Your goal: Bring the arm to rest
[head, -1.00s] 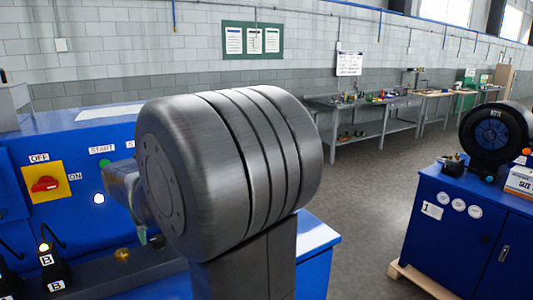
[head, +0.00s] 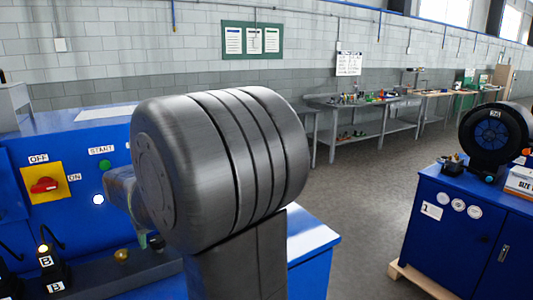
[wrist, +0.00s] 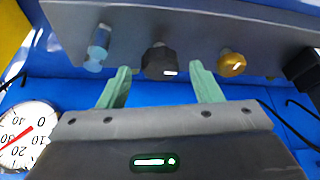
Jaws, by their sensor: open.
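My gripper (wrist: 160,88) shows in the wrist view with its two green fingers apart. It is open, with nothing between the fingers. Beyond the fingertips are a black knob (wrist: 158,61), a brass knob (wrist: 231,64) to the right and a light blue fitting (wrist: 98,48) to the left, on a grey rail. In the head view my own arm fills the middle and hides most of the gripper and part of the blue machine (head: 60,140).
The machine's front has a red switch on a yellow plate (head: 43,183) and a green start button (head: 104,165). A gauge (wrist: 25,135) shows at left in the wrist view. A blue cabinet (head: 465,225) stands at right, with open floor (head: 365,190) between. Benches (head: 370,110) line the back wall.

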